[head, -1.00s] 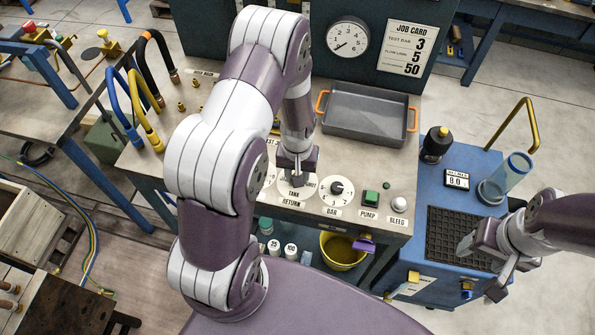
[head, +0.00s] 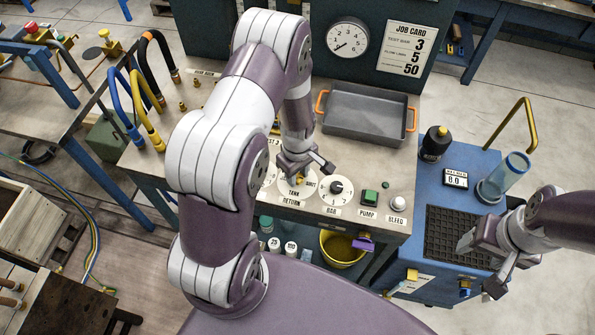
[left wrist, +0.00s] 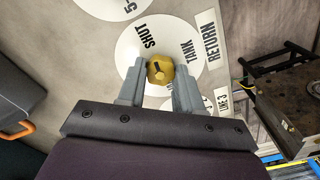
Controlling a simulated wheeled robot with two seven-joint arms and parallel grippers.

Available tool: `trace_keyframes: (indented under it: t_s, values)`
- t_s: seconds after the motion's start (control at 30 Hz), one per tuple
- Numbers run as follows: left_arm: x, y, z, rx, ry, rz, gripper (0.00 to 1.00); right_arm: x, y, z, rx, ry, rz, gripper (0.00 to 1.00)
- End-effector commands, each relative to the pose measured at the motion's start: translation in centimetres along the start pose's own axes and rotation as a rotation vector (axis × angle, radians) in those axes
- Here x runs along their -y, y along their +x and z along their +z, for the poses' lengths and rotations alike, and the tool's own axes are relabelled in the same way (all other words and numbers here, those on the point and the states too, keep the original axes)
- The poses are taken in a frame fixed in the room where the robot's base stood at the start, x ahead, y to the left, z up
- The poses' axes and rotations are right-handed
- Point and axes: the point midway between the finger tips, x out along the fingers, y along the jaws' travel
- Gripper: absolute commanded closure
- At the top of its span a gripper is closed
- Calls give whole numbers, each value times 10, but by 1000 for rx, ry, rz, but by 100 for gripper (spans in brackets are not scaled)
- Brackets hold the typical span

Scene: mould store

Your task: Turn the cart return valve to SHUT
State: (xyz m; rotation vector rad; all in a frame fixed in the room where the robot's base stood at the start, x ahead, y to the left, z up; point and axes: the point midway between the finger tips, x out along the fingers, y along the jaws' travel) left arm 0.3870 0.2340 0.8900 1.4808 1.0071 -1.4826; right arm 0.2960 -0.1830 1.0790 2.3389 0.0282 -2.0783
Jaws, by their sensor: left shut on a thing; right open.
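The return valve has a yellow knob (left wrist: 160,69) with a black mark, at the centre of a white round dial (left wrist: 128,52) lettered SHUT and TANK. A RETURN label (left wrist: 207,40) lies beside it. In the left wrist view my left gripper (left wrist: 160,84) is shut on the knob, one finger on each side. I cannot tell exactly which word the mark points to. In the head view my left gripper (head: 298,172) hides most of the knob; the dial (head: 294,191) shows below it. My right gripper (head: 478,262) is open and empty, above the blue cart.
Right of the return dial are the BAR dial (head: 336,189), green PUMP button (head: 369,197) and white BLEED knob (head: 398,203). A grey tray (head: 365,112) with orange handles stands behind. The blue cart (head: 480,178) carries a clear cylinder (head: 508,176) and a black bottle (head: 435,143).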

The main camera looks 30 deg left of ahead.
Motion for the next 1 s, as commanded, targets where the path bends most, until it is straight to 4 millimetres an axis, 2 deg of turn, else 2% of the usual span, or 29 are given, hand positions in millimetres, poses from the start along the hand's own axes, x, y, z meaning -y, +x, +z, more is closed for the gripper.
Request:
trace_keyframes:
  t_s: [0.4,0.9,0.93,1.0]
  values:
    - [-1,-1,-1,-3,-145,5,96,0,-2,0,0,0,0,39]
    - [-2,-1,-1,-2,-159,5,96,0,-2,0,0,0,0,39]
    - [-2,-1,-1,-2,-159,5,56,0,-2,0,0,0,0,39]
    - [-1,-1,-1,-2,-159,5,40,0,-2,0,0,0,0,39]
